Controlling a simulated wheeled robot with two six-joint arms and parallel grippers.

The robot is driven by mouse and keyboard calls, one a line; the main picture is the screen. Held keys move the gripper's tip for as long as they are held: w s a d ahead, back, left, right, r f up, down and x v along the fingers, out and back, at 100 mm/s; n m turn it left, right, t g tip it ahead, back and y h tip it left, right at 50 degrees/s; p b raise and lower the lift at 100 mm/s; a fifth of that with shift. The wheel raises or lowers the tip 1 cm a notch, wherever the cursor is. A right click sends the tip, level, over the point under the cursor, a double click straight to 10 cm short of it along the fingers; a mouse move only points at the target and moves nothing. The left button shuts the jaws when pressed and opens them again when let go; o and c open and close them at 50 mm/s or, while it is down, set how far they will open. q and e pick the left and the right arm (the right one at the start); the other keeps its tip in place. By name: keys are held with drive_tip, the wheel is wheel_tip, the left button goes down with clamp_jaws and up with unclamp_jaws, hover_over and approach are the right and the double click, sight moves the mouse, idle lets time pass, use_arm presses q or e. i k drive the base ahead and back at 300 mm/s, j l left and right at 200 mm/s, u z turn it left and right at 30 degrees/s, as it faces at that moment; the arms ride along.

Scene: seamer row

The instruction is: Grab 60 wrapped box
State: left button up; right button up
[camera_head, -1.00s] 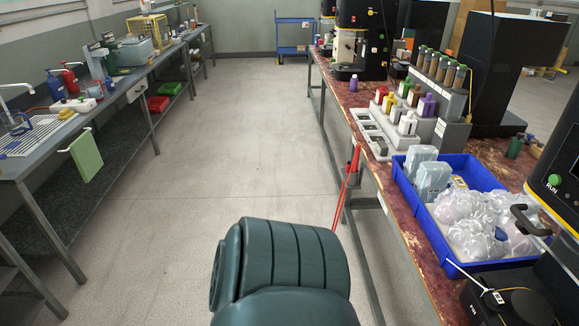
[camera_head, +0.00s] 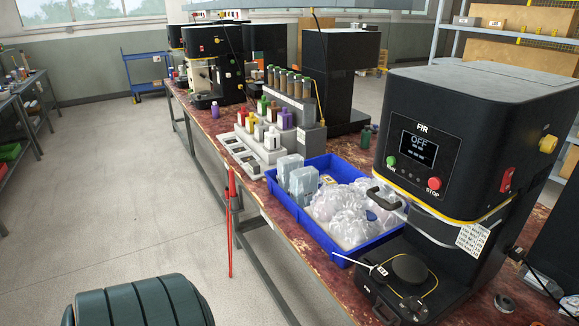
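A blue tray (camera_head: 283,200) sits on the worn red bench in the middle of the picture. Near its far left end stand light blue-grey wrapped boxes, one at the back (camera_head: 289,169) and one in front (camera_head: 303,184). I cannot read any number on them. Clear crumpled plastic bags (camera_head: 350,212) fill the rest of the tray. Neither of my grippers shows in this view.
A black seaming machine (camera_head: 467,130) with an OFF screen stands just right of the tray. A stepped rack with coloured bottles (camera_head: 288,115) stands behind the tray. Red tongs (camera_head: 231,220) hang at the bench's front edge. The floor (camera_head: 130,200) on the left is clear.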

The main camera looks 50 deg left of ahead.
sight(303, 182)
drive_tip(key=u, duration=1.7)
